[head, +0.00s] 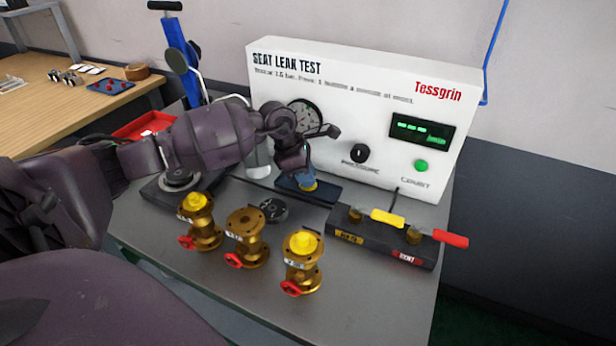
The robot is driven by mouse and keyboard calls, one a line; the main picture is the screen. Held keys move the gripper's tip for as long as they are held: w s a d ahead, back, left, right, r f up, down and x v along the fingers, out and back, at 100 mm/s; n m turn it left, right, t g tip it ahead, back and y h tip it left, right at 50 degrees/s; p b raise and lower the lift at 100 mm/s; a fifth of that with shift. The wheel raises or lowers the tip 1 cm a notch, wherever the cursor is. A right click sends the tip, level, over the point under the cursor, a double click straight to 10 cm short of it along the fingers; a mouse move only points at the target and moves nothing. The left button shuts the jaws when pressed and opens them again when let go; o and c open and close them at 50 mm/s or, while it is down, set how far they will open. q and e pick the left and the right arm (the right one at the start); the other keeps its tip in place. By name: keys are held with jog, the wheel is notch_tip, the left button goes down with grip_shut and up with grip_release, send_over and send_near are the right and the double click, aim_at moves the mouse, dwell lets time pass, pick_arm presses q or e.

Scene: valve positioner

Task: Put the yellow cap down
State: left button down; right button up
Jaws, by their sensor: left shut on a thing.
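My left gripper (303,176) reaches in from the left and points down over a small dark blue tray (325,192) in front of the test panel. It is shut on a yellow cap (309,187), of which only a small part shows below the fingers. I cannot tell whether the cap touches the tray. Three brass valves with red handles stand at the front. The left valve (205,232) and the right valve (302,270) have yellow tops; the middle valve (245,222) shows a bare flange. My right gripper is not in view.
The white seat leak test panel (390,105) stands close behind the gripper. A dark block with yellow and red levers (385,236) is at right. A black round part (273,210) lies behind the middle valve. A red tray (135,128) is at back left.

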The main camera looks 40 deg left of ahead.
pick_arm(q)
jog(key=shift+f, duration=0.1)
jog(key=shift+f, duration=0.2)
jog(key=c, duration=1.4)
grip_release()
